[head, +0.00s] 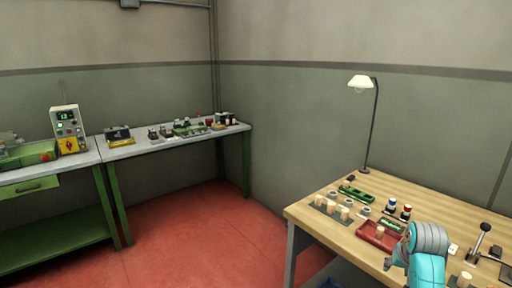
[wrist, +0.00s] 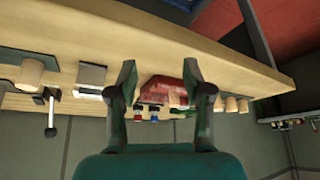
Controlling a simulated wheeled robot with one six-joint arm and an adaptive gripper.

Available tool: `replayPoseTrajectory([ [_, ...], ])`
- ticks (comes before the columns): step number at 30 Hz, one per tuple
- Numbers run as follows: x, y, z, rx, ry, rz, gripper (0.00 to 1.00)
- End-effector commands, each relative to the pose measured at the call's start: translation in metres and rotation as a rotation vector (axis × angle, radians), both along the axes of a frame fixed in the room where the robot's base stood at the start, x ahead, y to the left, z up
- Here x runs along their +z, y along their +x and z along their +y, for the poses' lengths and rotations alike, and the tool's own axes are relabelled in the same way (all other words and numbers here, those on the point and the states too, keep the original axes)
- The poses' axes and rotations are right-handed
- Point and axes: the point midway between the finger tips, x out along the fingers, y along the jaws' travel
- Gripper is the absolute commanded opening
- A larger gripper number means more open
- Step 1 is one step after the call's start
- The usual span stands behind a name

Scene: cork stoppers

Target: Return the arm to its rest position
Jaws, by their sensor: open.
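My gripper (wrist: 158,75) is open in the wrist view, its two dark green fingers apart with nothing held between them. The wrist view is upside down, and the wooden bench (wrist: 225,65) spans it. Beyond the fingers a red tray (wrist: 165,88) shows on the bench. In the head view my teal and grey arm is at the lower right, in front of the bench (head: 315,228); the fingers are not clear there. A cork stopper (head: 380,231) stands in the red tray (head: 366,227). Several more corks stand to its left, one of them at the near corner (head: 344,213).
A desk lamp (head: 361,84) stands at the bench's back, near a green tray (head: 356,193). Red- and blue-capped jars (head: 391,205) stand behind my arm. A black-handled lever (head: 480,238) stands at the right. The red floor (head: 190,235) between the benches is clear.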

Motion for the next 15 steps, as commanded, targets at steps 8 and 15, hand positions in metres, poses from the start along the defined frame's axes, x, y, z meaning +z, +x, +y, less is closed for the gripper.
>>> replayPoseTrajectory([
  [8,-0.093,-0.036,0.041,0.049,-0.029,-0.080,0.50],
  [15,-0.155,-0.082,0.078,0.093,-0.057,-0.166,0.50],
])
